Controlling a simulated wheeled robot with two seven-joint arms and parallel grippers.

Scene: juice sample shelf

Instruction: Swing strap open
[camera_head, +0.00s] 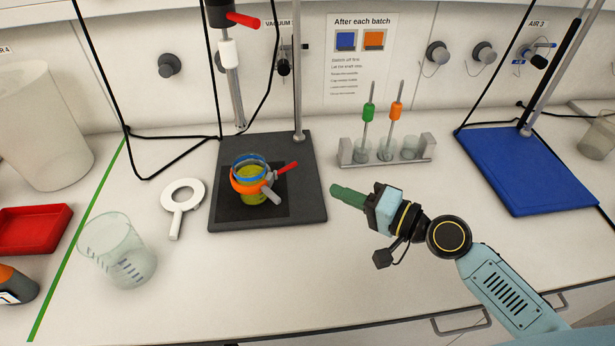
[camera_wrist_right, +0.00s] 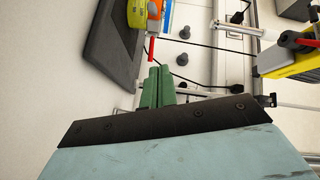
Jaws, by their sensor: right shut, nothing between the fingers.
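The jar of yellow-green juice (camera_head: 251,198) stands on the dark stand base in the head view, with an orange strap (camera_head: 246,186) around it. A grey clamp piece (camera_head: 269,189) and a red lever (camera_head: 287,168) stick out on its right side. In the right wrist view the jar (camera_wrist_right: 114,14) and the orange strap (camera_wrist_right: 154,9) show at the top, with the red lever (camera_wrist_right: 152,49) hanging near my fingertips. My right gripper (camera_head: 338,193) has green fingers, is shut and empty, and is to the right of the jar, apart from it. My left gripper is not in view.
A dark stand base (camera_head: 312,205) carries a pole and a stirrer shaft (camera_head: 234,85) above the jar. A rack (camera_head: 384,156) with green and orange tools is behind my right gripper. Blue base (camera_head: 520,165) is right.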

